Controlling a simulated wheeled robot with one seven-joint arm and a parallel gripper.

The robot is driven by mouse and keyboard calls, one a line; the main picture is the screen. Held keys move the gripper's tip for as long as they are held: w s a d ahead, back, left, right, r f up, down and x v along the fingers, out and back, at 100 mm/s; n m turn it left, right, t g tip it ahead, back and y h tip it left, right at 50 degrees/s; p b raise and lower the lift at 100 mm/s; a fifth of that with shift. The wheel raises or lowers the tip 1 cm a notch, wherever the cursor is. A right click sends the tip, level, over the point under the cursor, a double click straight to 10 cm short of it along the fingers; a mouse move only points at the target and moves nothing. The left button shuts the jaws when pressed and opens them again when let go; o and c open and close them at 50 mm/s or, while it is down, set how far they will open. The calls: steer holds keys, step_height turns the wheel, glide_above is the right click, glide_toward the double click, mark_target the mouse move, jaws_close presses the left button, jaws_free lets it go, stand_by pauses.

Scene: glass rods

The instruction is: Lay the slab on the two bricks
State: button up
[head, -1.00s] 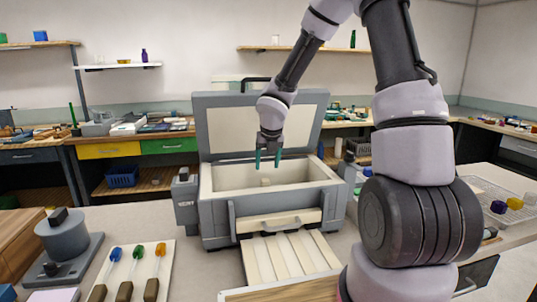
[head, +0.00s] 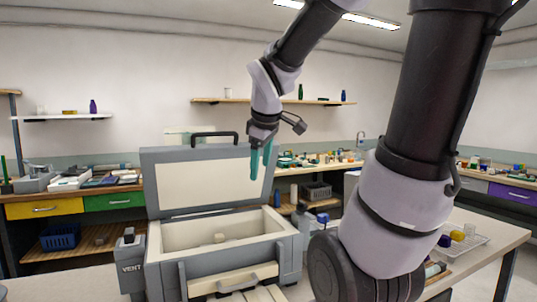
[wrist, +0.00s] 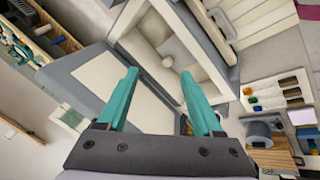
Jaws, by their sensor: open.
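My gripper (head: 261,166) is open with nothing between its teal fingers. In the head view it points down, above the right side of the open grey kiln (head: 212,270) and in front of the raised lid's right edge (head: 262,180). In the wrist view the gripper (wrist: 160,76) shows the kiln chamber (wrist: 148,38) beyond its fingertips. A small pale piece (head: 219,238) lies on the chamber floor; it also shows in the wrist view (wrist: 167,61). I cannot tell whether it is a brick. I cannot make out a slab or a pair of bricks for certain.
A pale board with brown blocks and coloured tips (wrist: 275,95) and a grey round device (wrist: 262,132) stand beside the kiln. My arm hides part of the right bench.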

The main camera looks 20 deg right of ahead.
steer(key=s+a+r+m+t+y, duration=0.1)
steer(key=s+r+m+y, duration=0.2)
steer(key=s+m, duration=0.6)
steer(key=r+m, duration=0.1)
steer(key=m, duration=0.2)
steer(key=shift+a, duration=0.2)
steer(key=shift+w+r+t, duration=0.1)
steer(key=shift+t, duration=0.2)
